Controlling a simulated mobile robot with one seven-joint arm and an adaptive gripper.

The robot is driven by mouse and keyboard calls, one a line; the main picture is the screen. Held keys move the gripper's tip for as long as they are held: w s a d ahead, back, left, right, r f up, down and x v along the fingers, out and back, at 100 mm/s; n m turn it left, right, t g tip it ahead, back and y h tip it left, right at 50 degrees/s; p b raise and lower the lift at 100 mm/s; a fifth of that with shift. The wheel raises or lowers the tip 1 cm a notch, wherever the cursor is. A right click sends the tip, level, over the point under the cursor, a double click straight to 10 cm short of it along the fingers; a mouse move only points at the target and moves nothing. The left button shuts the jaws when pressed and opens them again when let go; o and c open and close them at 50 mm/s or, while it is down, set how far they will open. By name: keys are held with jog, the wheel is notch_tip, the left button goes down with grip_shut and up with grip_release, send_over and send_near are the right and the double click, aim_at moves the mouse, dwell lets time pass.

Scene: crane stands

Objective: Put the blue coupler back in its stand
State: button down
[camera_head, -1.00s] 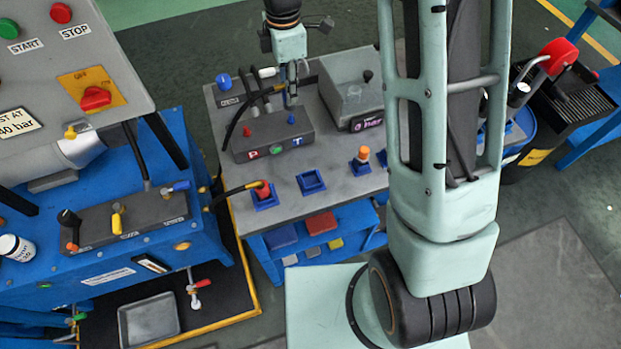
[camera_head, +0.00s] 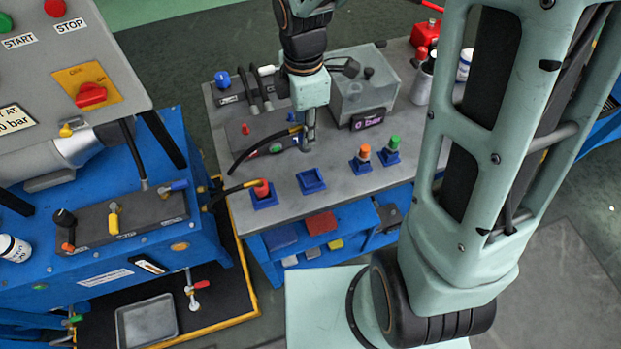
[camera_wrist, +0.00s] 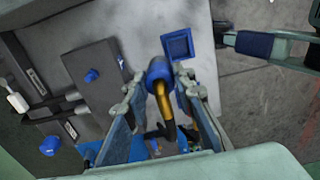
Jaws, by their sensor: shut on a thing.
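My gripper (camera_head: 304,141) is above the grey bench, behind the empty blue square stand (camera_head: 311,181). In the wrist view my gripper (camera_wrist: 157,82) is shut on the blue coupler (camera_wrist: 158,70), which sits between its fingers with a yellow-sleeved black hose (camera_wrist: 163,104) behind it. The empty stand (camera_wrist: 178,45) shows just beyond the coupler, slightly to the right, and the two look apart. In the head view the fingers mostly hide the coupler. The hose (camera_head: 258,150) loops away to the left.
A grey port block (camera_head: 250,132) lies left of my gripper. A red coupler (camera_head: 262,189) sits in the stand to the left. Orange-topped (camera_head: 364,154) and green-topped (camera_head: 393,144) pieces stand to the right. A grey box (camera_head: 362,92) is behind. Bench around the empty stand is clear.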

jog(key=shift+s+d+f+b, duration=0.15)
jog(key=shift+s+f+b, duration=0.5)
jog(key=shift+f, duration=0.4)
jog(key=shift+s+d+f+b, duration=0.15)
jog(key=shift+s+f+b, duration=0.5)
jog(key=shift+f, duration=0.35)
jog(key=shift+s+d+f+b, duration=0.15)
jog(key=shift+s+f+b, duration=0.5)
jog(key=shift+f, duration=0.4)
jog(key=shift+w, duration=0.1)
jog(key=shift+f+b, duration=1.15)
jog(key=shift+f, duration=0.4)
jog(key=c, duration=1.5)
grip_release()
jog(key=shift+r, duration=0.1)
jog(key=shift+c, duration=0.2)
jog(key=shift+r, duration=0.1)
